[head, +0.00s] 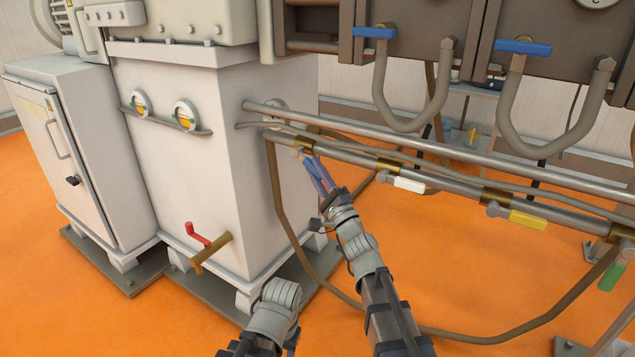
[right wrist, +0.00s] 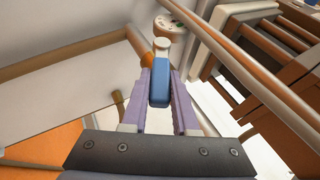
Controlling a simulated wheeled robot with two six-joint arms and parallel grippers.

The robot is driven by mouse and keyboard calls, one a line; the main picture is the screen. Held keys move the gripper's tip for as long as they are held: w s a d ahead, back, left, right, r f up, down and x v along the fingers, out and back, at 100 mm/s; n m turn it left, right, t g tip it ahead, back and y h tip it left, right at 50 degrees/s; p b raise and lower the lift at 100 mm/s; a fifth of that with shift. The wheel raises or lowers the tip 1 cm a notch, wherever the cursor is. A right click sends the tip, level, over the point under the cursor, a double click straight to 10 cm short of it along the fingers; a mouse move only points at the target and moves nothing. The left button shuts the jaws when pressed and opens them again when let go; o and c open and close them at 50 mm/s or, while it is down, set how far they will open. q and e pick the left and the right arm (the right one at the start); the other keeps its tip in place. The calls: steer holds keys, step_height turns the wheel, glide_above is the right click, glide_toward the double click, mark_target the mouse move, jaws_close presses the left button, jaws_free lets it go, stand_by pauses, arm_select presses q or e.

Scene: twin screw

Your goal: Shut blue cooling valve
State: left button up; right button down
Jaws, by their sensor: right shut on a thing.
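The blue valve handle (right wrist: 159,88) is between the two purple fingers of my right gripper (right wrist: 159,95) in the right wrist view. Its rounded pivot end (right wrist: 161,46) sticks out beyond the fingertips, beside an orange-brown fitting. In the head view my right gripper (head: 315,170) is at the left end of the lower pipe (head: 450,194), shut on this handle. The handle slants down and right from the pipe there, and the fingers hide much of it. In the head view part of my left arm shows at the bottom, but its fingers do not.
White (head: 408,184), yellow (head: 528,219) and green (head: 613,277) handles are farther right along the same pipe. Two other blue handles (head: 375,32) (head: 523,47) are above U-shaped pipes. A grey-white cabinet (head: 175,170) with a red-handled tap (head: 198,235) stands left.

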steer(key=shift+w+a+f+m+t+b, duration=0.1)
steer(key=shift+f+m+t+b, duration=0.25)
steer(key=shift+b, duration=0.2)
steer(key=shift+r, duration=0.1)
steer(key=c, duration=0.7)
jaws_free()
steer(key=b+v, duration=0.4)
steer(key=v, duration=0.4)
steer(key=shift+w, duration=0.1)
